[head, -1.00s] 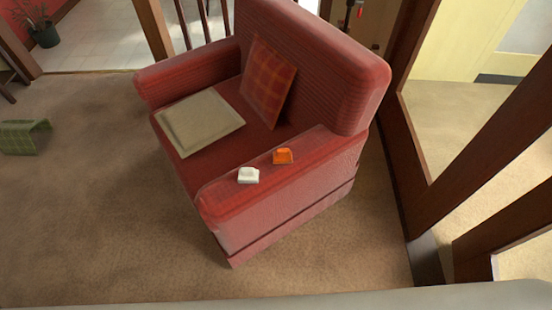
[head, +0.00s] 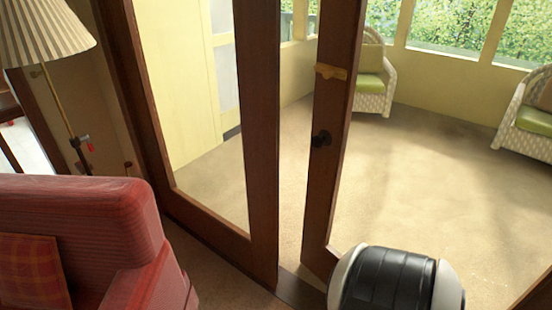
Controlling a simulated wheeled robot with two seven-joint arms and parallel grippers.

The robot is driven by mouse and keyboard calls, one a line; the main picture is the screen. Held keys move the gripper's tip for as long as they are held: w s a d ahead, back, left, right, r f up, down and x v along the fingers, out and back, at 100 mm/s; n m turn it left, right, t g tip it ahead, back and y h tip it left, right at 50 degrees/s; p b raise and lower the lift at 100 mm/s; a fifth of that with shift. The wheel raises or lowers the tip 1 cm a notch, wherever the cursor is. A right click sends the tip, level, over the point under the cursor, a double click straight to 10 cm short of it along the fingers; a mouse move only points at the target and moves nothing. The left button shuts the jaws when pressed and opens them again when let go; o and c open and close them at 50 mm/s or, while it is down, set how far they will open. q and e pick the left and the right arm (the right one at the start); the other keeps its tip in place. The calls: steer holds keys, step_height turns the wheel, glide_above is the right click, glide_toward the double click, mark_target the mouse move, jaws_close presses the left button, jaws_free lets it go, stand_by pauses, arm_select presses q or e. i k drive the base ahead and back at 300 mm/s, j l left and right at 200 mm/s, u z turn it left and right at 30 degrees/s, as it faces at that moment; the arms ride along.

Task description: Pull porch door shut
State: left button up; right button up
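The porch door (head: 322,190) is a brown wooden frame with a large glass pane, seen right of centre in the head view. It stands ajar, with a gap between its edge and the fixed brown post (head: 260,150) to its left. A black and white part of my own arm shows at the bottom right, in front of the door's lower part. Neither gripper's fingers show.
A red armchair (head: 105,235) fills the lower left, with a plaid cushion (head: 32,270) on it. A floor lamp (head: 45,35) stands behind it. Beyond the glass are wicker chairs (head: 374,85) with green cushions and open carpet. A dark threshold (head: 300,288) lies below the gap.

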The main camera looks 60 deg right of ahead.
mark_target(343, 22)
steer(key=z, duration=3)
